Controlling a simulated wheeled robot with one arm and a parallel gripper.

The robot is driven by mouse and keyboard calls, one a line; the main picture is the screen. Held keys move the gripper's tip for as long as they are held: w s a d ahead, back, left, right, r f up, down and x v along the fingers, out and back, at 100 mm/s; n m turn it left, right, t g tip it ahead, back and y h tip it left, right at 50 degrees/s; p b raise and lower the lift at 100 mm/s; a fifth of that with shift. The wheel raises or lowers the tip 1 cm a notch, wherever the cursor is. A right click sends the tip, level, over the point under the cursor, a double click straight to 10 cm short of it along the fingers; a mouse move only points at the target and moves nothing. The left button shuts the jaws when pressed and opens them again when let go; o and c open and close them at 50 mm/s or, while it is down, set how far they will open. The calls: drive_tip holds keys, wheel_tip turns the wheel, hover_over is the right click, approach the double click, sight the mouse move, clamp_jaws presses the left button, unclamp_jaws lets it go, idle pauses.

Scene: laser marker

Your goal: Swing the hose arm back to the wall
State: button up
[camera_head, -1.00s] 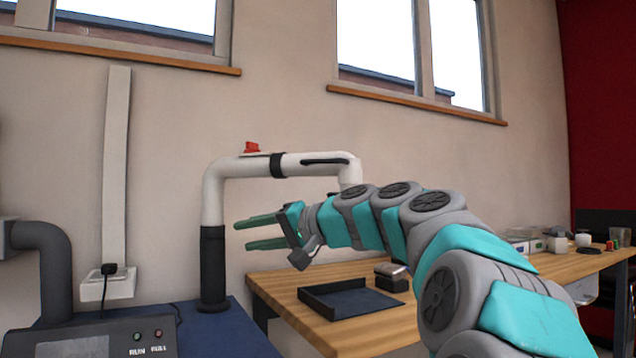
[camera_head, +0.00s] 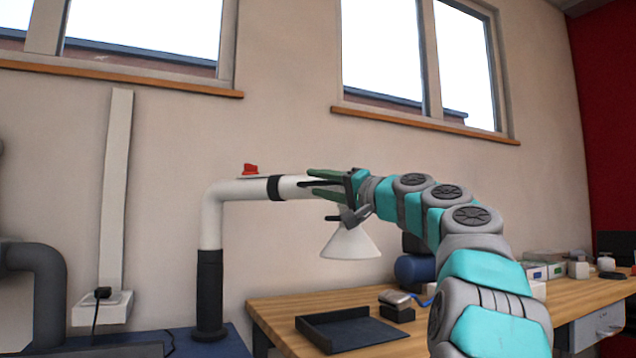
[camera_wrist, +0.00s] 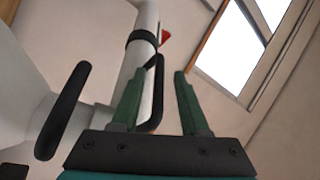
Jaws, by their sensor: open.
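The hose arm (camera_head: 240,190) is a white tube on a black post, reaching right along the wall, with a black collar and a red lever (camera_head: 250,169). A white cone hood (camera_head: 350,243) hangs at its right end. My gripper (camera_head: 312,183) is open at the tube's right part, pointing left and covering some of it. In the wrist view, a black handle bar (camera_wrist: 157,92) along the tube shows between my open fingers (camera_wrist: 159,75). I cannot tell whether they touch it. A second black bar (camera_wrist: 62,110) shows beside the white hood at left.
A wooden bench (camera_head: 280,308) with a dark tray (camera_head: 350,330) and small boxes stands below and to the right. A blue cylinder (camera_head: 414,270) is behind my arm. A dark pipe (camera_head: 45,260) is at far left. The wall above the tube is clear.

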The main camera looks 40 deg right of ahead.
drive_tip(key=shift+w, duration=0.4)
drive_tip(key=shift+c, duration=0.3)
clamp_jaws()
idle(0.9)
